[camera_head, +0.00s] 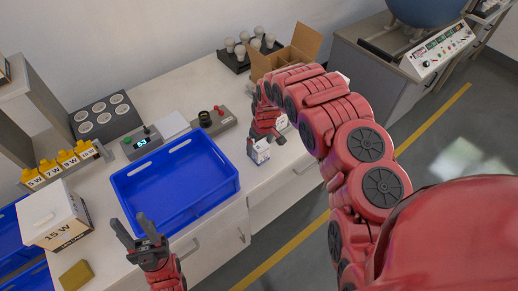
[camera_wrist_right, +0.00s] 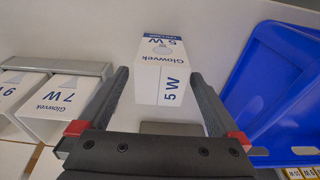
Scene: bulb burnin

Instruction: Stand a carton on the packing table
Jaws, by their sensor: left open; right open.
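A small white carton (camera_wrist_right: 162,72) with blue "Glowvek" and "5 W" print lies between and just past the fingertips of my right gripper (camera_wrist_right: 160,82) in the right wrist view. A gap shows on each side, so the open fingers are not closed on it. In the head view the same carton (camera_head: 261,153) is at the front edge of the white packing table (camera_head: 160,85), below my right gripper (camera_head: 266,143). Its contact with the table is hard to tell. My left gripper (camera_head: 140,228) is open and empty, in front of the blue tray (camera_head: 175,228).
More white cartons, one marked 7 W (camera_wrist_right: 62,95), sit in a grey rack (camera_wrist_right: 60,66) beside the right gripper. An open brown box (camera_head: 298,45) and a bulb holder (camera_head: 240,64) stand at the back. A 15 W box (camera_head: 58,222) stands at the left.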

